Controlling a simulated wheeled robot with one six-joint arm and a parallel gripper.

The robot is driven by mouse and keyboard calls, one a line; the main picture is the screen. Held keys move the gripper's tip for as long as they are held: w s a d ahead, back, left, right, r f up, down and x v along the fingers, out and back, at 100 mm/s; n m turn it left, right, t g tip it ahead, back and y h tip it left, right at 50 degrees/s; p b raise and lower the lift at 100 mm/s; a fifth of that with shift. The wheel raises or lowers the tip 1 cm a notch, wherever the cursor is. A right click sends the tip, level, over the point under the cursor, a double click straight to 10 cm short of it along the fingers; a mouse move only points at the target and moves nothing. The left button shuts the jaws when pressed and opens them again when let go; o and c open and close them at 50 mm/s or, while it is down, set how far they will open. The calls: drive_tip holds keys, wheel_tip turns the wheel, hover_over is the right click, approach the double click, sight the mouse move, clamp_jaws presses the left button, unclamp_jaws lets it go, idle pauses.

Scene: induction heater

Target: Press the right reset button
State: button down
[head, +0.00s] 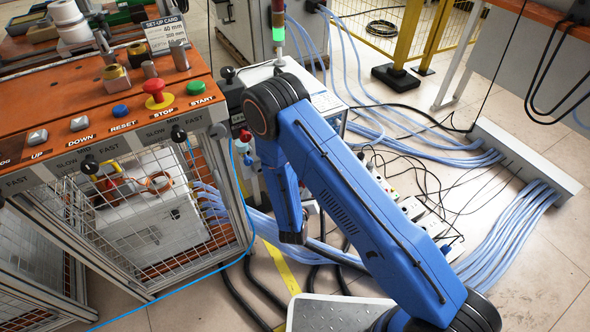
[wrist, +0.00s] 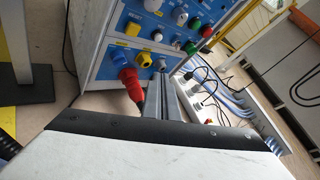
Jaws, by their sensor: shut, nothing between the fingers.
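A blue button (head: 120,112) labelled RESET sits on the front edge of the orange panel in the head view, left of the red STOP button (head: 154,92). The gripper is hidden in the head view.
A red plug (wrist: 130,83) sticks out of the panel left of my fingers, and a yellow knob (wrist: 144,61) sits above it. A green START button (head: 196,87) is on the orange panel. Blue cables (head: 505,225) and black cords lie on the floor around my arm.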

drive_tip(key=w+a, duration=0.4)
drive_tip(key=w, duration=0.3)
drive_tip(key=shift+a, duration=0.4)
drive_tip(key=shift+w, duration=0.2)
idle(1.8)
drive_tip(key=shift+w+a, duration=0.25)
drive_tip(key=shift+w+a, duration=0.25)
drive_tip(key=shift+w, duration=0.1)
idle(0.9)
idle(0.3)
drive_tip(key=shift+s+d, duration=0.5)
drive_tip(key=shift+s, duration=0.2)
drive_tip(key=shift+s+d, duration=0.7)
drive_tip(key=shift+s, duration=0.35)
drive_tip(key=shift+s+d, duration=0.7)
drive_tip(key=shift+s, duration=0.35)
